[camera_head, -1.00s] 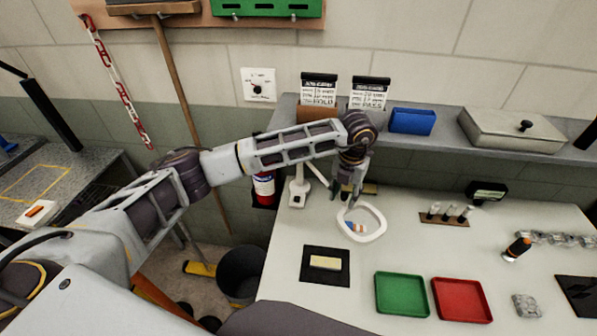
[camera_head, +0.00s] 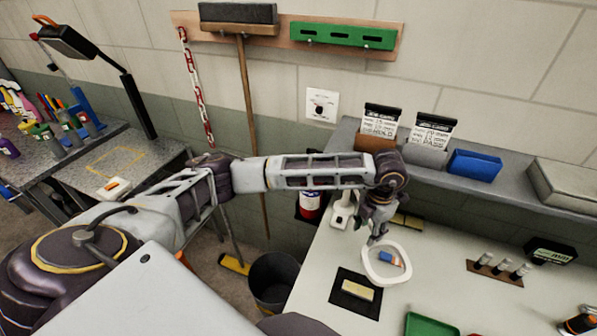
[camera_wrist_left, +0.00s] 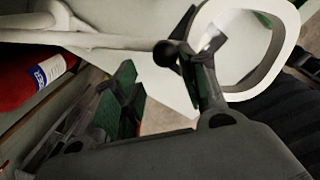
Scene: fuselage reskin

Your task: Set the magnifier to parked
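The magnifier is a white ring lens (camera_head: 386,280) on an arm from a white base (camera_head: 343,211) near the back left of the bench. A blue and orange object shows through the lens. My left gripper (camera_head: 376,235) is at the arm end of the ring, pointing down. In the left wrist view, the ring (camera_wrist_left: 284,72) is at top right, and the white arm (camera_wrist_left: 85,40) meets it at a dark knob (camera_wrist_left: 167,52). The fingers stand apart beside this knob; firm contact cannot be told. My right gripper is out of view.
A black mat (camera_head: 343,304) with a tan block lies in front of the ring. A green tray (camera_head: 430,325) is at the bottom edge. A red extinguisher (camera_head: 310,205) and a dark bucket (camera_head: 275,283) are left of the bench.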

